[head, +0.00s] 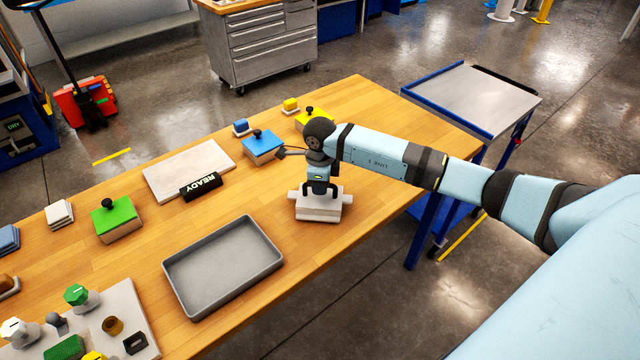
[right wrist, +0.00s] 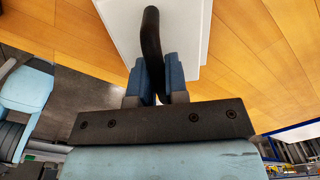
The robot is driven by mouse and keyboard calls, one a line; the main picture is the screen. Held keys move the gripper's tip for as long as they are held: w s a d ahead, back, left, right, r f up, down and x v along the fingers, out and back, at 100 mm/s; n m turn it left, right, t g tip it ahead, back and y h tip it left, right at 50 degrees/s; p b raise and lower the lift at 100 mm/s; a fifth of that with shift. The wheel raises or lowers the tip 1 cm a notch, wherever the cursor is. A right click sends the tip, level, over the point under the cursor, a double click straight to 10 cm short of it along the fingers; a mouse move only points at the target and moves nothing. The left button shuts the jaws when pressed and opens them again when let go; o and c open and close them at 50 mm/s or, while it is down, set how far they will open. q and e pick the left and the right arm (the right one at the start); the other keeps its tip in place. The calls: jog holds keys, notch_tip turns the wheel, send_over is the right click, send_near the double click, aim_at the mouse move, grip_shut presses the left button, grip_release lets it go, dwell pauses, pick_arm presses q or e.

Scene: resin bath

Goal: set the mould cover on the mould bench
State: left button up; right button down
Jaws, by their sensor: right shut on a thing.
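My right gripper (head: 320,187) is over the wooden bench (head: 375,125), right of the grey tray. It is shut on the dark handle of a pale grey-white block, which I take to be the mould cover (head: 320,208). In the right wrist view the blue fingers (right wrist: 157,85) close around the dark curved handle (right wrist: 151,40), with the pale cover (right wrist: 190,22) beyond it. The cover looks level and at or very near the bench top; I cannot tell whether it touches. My left gripper is not in view.
An empty grey tray (head: 222,268) lies left of the cover. A pale slab (head: 188,168) with a READY sign (head: 201,184), a green-topped block (head: 115,218) and a blue-topped block (head: 262,146) stand farther off. A metal-topped cart (head: 470,98) is beyond the right end. Bare wood surrounds the cover.

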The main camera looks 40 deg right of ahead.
jog(key=c, duration=1.1)
grip_release()
